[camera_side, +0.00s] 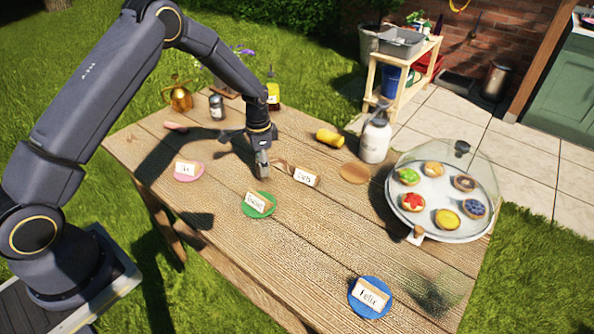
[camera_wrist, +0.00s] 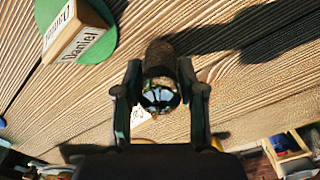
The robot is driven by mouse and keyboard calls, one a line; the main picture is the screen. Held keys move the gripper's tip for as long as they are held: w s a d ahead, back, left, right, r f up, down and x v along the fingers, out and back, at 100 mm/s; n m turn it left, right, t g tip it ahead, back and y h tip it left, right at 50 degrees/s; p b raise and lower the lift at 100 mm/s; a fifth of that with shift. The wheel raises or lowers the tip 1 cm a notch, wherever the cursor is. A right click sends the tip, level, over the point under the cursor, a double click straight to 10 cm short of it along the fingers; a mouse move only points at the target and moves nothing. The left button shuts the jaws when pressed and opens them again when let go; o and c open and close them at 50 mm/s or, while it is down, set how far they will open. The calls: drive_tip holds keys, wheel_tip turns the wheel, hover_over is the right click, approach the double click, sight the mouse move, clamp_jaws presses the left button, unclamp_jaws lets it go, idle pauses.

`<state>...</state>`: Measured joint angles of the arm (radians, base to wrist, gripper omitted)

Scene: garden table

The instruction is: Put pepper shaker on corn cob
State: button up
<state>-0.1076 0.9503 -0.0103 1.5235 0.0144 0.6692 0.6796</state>
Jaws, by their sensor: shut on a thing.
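My gripper (camera_side: 262,150) is shut on the pepper shaker, a small cylinder with a brown, grainy body (camera_wrist: 160,60) and a shiny, mirror-like end facing the wrist camera. The gripper's fingers (camera_wrist: 160,92) sit on both sides of it in the wrist view. In the side view the shaker (camera_side: 262,166) shows below the fingers, close above the table; I cannot tell whether it touches the wood. The yellow corn cob (camera_side: 329,138) lies on the table to the right of and behind my gripper, apart from it.
Name cards on a green disc (camera_side: 259,211), a pink disc (camera_side: 185,177) and a blue disc (camera_side: 386,306) stand around. A white bottle (camera_side: 375,138) and a domed tart tray (camera_side: 474,228) are right of the cob. Another shaker (camera_side: 217,106) stands behind left.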

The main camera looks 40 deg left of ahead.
drive_tip(key=shift+f, duration=0.3)
drive_tip(key=shift+f, duration=0.1)
drive_tip(key=o, duration=1.2)
